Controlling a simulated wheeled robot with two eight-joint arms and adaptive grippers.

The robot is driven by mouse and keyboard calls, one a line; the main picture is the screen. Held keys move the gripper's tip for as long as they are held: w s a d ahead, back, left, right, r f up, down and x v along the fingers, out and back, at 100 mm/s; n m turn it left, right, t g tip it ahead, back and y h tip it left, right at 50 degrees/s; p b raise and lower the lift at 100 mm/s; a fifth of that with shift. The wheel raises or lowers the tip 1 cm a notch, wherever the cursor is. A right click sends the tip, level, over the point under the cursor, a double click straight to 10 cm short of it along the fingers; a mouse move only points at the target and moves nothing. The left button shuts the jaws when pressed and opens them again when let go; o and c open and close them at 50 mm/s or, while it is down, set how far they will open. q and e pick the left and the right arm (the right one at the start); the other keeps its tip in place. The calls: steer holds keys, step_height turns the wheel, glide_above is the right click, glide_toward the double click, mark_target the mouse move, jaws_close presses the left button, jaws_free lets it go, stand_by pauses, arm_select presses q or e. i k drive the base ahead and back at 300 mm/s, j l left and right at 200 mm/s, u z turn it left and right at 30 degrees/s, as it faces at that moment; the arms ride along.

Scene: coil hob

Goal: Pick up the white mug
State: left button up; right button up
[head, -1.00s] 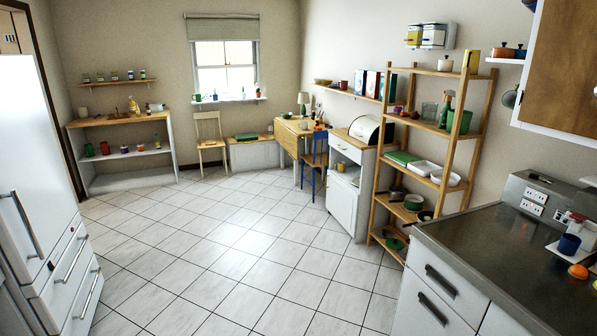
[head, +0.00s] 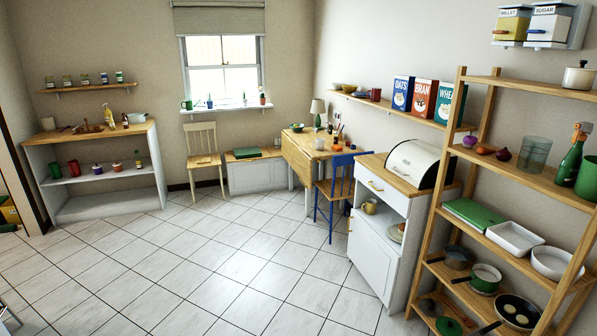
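I cannot make out a white mug with certainty in the head view. A small white object (head: 48,124) stands at the left end of the sideboard top, too small to identify. Other mugs show in other colours: a red mug (head: 375,94) on the wall shelf, a green mug (head: 187,105) on the windowsill, and a yellow mug (head: 370,206) in the open niche of the white cabinet. Neither of my grippers is in view.
The tiled floor (head: 220,255) is clear ahead. A wooden rack (head: 450,180) with pans and dishes stands at the right, beside the white cabinet (head: 375,250). A blue chair (head: 335,185) stands at the drop-leaf table (head: 300,150). The sideboard (head: 105,200) is at the left.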

mark_target(319, 142)
steer(key=i, duration=3.2)
steer(key=i+z, duration=0.15)
steer(key=i, duration=0.5)
steer(key=i+j, duration=0.15)
steer(key=i, duration=0.45)
steer(key=i+j+z, duration=0.1)
steer(key=i, duration=0.5)
steer(key=i+j+z, duration=0.2)
steer(key=i, duration=0.15)
steer(key=i+z, duration=0.15)
steer(key=i, duration=0.2)
